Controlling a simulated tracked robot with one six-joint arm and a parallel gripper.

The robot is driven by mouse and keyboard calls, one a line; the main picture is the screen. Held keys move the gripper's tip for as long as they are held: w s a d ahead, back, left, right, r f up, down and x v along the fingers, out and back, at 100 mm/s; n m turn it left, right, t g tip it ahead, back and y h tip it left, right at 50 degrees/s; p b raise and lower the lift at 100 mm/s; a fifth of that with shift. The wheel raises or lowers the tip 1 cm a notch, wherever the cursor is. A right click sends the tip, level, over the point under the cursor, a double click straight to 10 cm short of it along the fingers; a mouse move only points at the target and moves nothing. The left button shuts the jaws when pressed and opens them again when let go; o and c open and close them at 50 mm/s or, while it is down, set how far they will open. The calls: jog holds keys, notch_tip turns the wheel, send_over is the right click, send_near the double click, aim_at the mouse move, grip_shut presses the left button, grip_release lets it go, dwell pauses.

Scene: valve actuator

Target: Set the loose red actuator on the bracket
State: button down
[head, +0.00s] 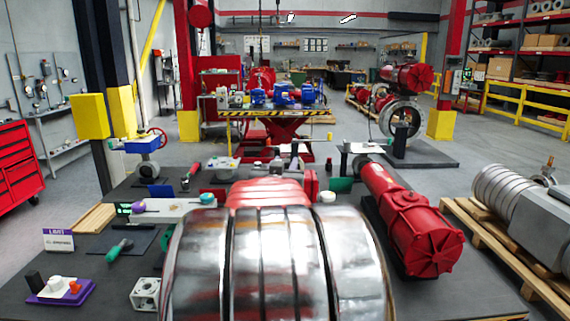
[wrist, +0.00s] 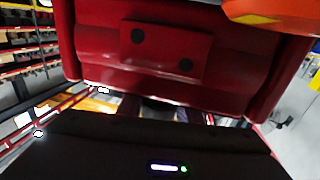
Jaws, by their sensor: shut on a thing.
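In the wrist view a large red metal body (wrist: 95,55), which I take to be the loose actuator, fills the space before my gripper (wrist: 180,112). It has a raised red plate with two dark round holes. My gripper is shut on it; the fingertips are mostly hidden between the dark wrist housing and the red body. In the head view a red rounded part (head: 268,192) shows behind a big shiny banded cylinder that hides much of the middle. A red cylindrical actuator (head: 410,220) lies on the bench at the right. I cannot make out the bracket for certain.
The dark bench (head: 480,285) carries a purple-based block (head: 60,290), a green-handled tool (head: 120,248) and a white pierced cube (head: 146,293). A ribbed silver cylinder (head: 505,190) rests on a wooden pallet at the right. A red lift table (head: 265,130) stands behind.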

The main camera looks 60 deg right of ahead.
jog(key=shift+f, duration=0.5)
dwell(0.5)
jog(key=c, duration=1.2)
grip_release()
jog(key=shift+f, duration=0.4)
jog(key=shift+s+a+r, duration=0.1)
jog(key=shift+a+r, duration=0.05)
jog(key=shift+a, duration=0.5)
jog(key=shift+v, duration=6.25)
jog(key=shift+r, duration=0.1)
